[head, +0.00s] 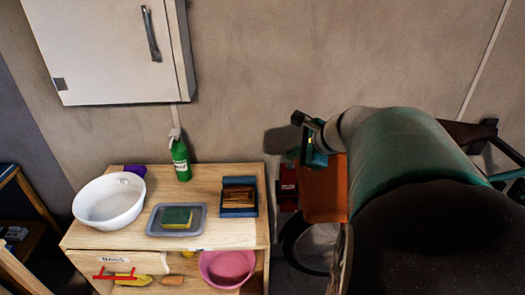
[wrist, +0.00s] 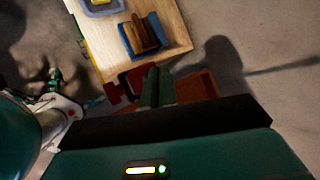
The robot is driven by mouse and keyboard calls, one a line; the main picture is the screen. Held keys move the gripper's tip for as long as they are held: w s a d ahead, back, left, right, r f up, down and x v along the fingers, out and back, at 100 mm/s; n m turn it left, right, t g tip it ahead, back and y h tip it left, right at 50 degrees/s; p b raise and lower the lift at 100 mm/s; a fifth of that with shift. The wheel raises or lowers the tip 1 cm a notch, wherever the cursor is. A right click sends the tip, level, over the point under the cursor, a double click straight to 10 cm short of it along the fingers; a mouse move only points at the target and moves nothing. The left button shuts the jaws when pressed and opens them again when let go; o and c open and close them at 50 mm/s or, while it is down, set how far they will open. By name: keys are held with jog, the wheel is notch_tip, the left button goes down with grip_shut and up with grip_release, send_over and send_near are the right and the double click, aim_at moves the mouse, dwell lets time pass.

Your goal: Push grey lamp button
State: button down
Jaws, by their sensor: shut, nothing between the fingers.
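I cannot make out a grey lamp or its button in either view. My gripper shows in the wrist view (wrist: 157,86), with its two dark green fingers together and nothing between them. In the head view my arm reaches in from the right, and its end is to the right of the wooden table (head: 235,238), near the wall; the fingertips are hard to make out there. In the wrist view the fingers point toward the table's near corner area, with a red object (wrist: 132,79) just beside them.
The table bears a white bowl (head: 108,203), green bottle (head: 181,160), grey tray (head: 158,228) with a sponge, and a blue holder (head: 239,210). A pink bowl (head: 228,268) is below. A white cabinet (head: 100,55) hangs above. An orange panel (head: 322,195) is beneath my arm's end.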

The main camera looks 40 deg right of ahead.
jog(key=shift+r, duration=0.2)
jog(key=shift+r, duration=3)
